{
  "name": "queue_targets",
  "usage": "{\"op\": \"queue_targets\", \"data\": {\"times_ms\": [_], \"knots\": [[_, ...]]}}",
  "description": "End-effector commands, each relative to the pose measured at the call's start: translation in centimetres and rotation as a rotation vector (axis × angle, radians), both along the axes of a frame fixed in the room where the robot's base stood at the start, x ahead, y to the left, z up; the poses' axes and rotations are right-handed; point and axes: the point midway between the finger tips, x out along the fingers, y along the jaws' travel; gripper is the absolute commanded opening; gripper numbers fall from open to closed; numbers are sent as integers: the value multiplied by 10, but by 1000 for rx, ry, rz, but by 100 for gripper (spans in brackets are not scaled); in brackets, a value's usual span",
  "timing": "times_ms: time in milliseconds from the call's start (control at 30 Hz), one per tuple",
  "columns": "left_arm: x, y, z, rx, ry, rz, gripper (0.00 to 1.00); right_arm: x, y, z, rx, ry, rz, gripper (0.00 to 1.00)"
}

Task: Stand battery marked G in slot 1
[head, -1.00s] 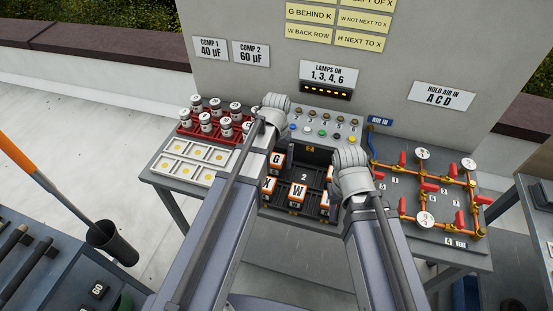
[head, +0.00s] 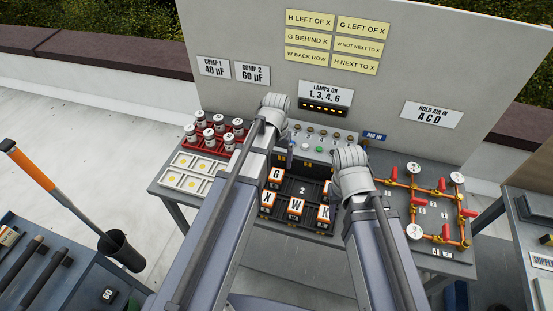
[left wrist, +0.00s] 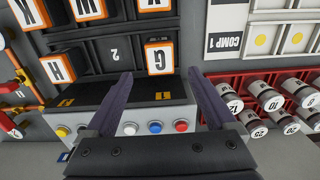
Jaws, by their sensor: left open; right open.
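The battery marked G (head: 276,175) is an orange-and-black block with a white top. It stands upright in the back left slot of the black tray (head: 287,213).
Batteries X (head: 266,198), W (head: 296,205) and K (head: 323,211) fill the front row. Battery H (left wrist: 58,68) stands in the back right slot. Red-racked capacitors (head: 214,133) lie left, orange pipes with red valves (head: 425,200) right, buttons (head: 319,150) behind.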

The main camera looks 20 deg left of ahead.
Motion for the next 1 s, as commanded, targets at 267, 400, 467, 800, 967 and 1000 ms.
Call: {"op": "queue_targets", "data": {"times_ms": [267,400,467,800,967,1000], "knots": [[0,0,40,0,0,0,89,0,0,40,0,0,1,50],[0,0,42,0,0,0,89,0,0,42,0,0,1,50],[-1,-1,42,0,0,-1,89,0,0,42,0,0,1,50],[-105,-82,42,70,31,-212,89,0,0,41,0,0,1,50],[-139,-101,42,98,39,-285,89,0,0,41,0,0,1,50],[-142,-103,43,102,40,-294,89,0,0,41,0,0,1,50]]}}
